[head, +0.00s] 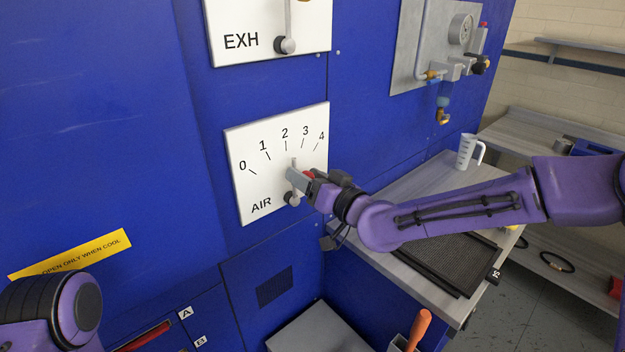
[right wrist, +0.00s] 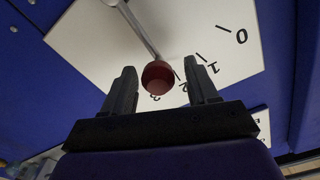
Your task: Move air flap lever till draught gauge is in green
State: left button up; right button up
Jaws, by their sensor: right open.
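The AIR panel (head: 248,190) is a white plate with a scale from 0 to 4 on the blue machine. Its lever has a grey pivot (head: 292,198) and a red knob (right wrist: 158,77). In the right wrist view the lever rod (right wrist: 139,32) points toward the 2 and 3 marks. My right gripper (right wrist: 161,66) is open, its fingers on either side of the knob; I cannot tell whether they touch it. In the head view the right gripper hides part of the lever. My left gripper is out of view. No gauge with a visible green zone shows.
The EXH panel (head: 225,22) with its own lever is above. A round gauge (head: 460,29) on a grey plate is at upper right, its face unreadable. A bench with a measuring jug (head: 466,152) and dark mesh screen (head: 440,262) lies under my right arm.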

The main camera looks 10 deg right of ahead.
jog(key=b+v, duration=0.2)
jog(key=v, duration=0.8)
jog(key=shift+s, duration=0.15)
jog(key=s+d+f+m+g+h, duration=0.2)
jog(key=s+f+m+g+h, duration=0.1)
jog(key=f, duration=1)
jog(key=s+d+f+m+g+h, duration=0.2)
jog(key=f+h, duration=0.1)
jog(key=f, duration=1.1)
jog(key=s+d+f+m+g+h, duration=0.1)
jog(key=s+d+f+g+h, duration=0.2)
jog(key=s+f, duration=0.6)
jog(key=s+d+f+m+g+h, duration=0.2)
jog(key=s+d+f, duration=0.5)
jog(key=s, duration=0.9)
notch_tip(320, 180, down, 3)
jog(key=g+h, duration=0.1)
jog(key=g, duration=0.1)
jog(key=shift+s+d+g, duration=0.25)
jog(key=shift+d+g, duration=0.05)
jog(key=shift+r, duration=0.15)
